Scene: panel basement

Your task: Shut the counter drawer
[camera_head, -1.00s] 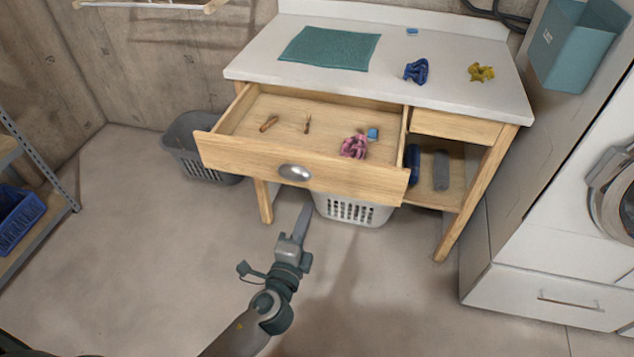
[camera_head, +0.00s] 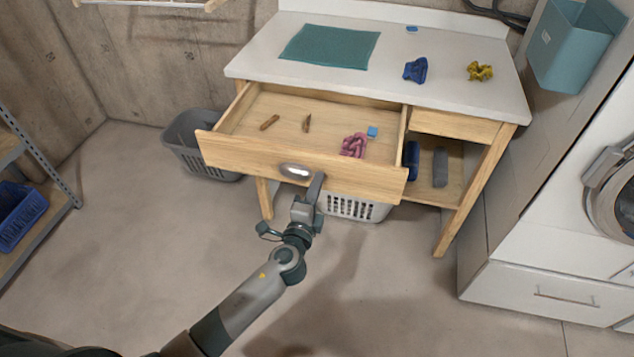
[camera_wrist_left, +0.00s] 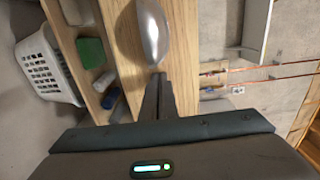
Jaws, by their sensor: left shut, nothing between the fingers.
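The counter drawer (camera_head: 290,165) is pulled well out of the wooden counter. It holds two small brown pegs, a pink scrunchie (camera_head: 354,145) and a small blue block. The drawer's silver cup handle (camera_head: 294,171) is in the middle of its front; it also shows in the left wrist view (camera_wrist_left: 152,32). My left gripper (camera_head: 316,184) is shut and empty, with its tips close to the drawer front, just below and right of the handle. I cannot tell whether the tips touch the front. My right gripper is not in view.
A white basket (camera_head: 350,208) stands under the drawer and a grey basket (camera_head: 190,150) to its left. A washing machine (camera_head: 560,240) stands at right. The floor in front is clear.

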